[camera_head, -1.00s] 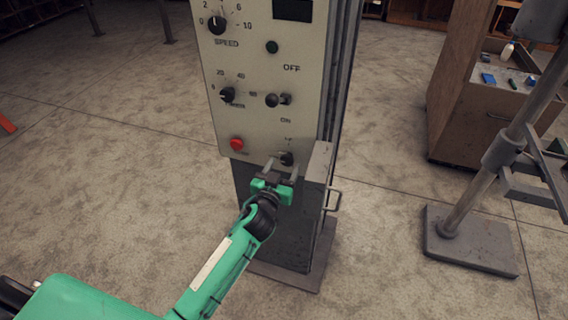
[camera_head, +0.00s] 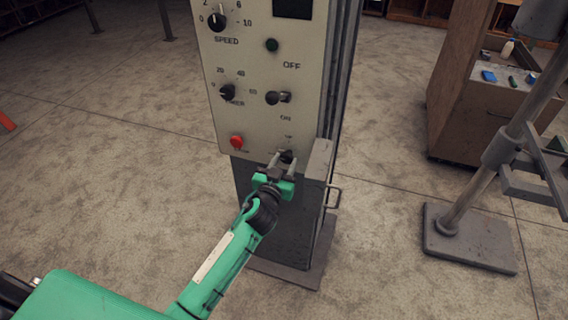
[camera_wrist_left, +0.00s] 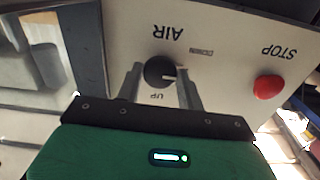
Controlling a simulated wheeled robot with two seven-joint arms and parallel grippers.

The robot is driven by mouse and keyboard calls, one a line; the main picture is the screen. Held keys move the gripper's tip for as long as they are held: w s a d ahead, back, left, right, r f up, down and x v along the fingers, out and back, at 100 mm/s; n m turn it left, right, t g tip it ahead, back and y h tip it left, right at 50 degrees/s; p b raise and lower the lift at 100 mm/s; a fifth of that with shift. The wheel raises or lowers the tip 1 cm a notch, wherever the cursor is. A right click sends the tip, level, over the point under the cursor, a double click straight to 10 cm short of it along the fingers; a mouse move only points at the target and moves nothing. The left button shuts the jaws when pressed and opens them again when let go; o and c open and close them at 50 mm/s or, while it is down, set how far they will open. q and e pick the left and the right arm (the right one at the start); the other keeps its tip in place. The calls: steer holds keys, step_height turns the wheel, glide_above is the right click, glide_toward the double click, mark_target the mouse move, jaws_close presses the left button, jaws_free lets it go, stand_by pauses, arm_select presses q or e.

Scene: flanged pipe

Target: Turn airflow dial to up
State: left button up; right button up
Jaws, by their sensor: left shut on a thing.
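The airflow dial (camera_head: 286,155) is a small black knob low on the pale control panel, partly hidden by my fingers in the head view. In the left wrist view the dial (camera_wrist_left: 159,71) shows upside down, between the words AIR and UP. Its white pointer mark points to the right in that picture, not straight at UP. My left gripper (camera_head: 282,164) reaches up to the dial from below. Its two grey fingers (camera_wrist_left: 160,82) stand one on each side of the knob and are shut on it. My right gripper is not in view.
A red stop button (camera_head: 236,142) sits left of the dial and shows close by in the wrist view (camera_wrist_left: 268,87). A toggle switch (camera_head: 285,97) and other dials are above. A grey box ledge (camera_head: 318,160) stands just right of the gripper.

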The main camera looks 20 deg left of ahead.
arm_select(q)
steer(key=m, duration=1.2)
steer(key=shift+m+p, duration=0.3)
steer(key=m, duration=0.4)
steer(key=shift+m+p, duration=0.3)
steer(key=shift+m, duration=0.1)
steer(key=shift+f, duration=0.1)
steer(key=o, duration=1)
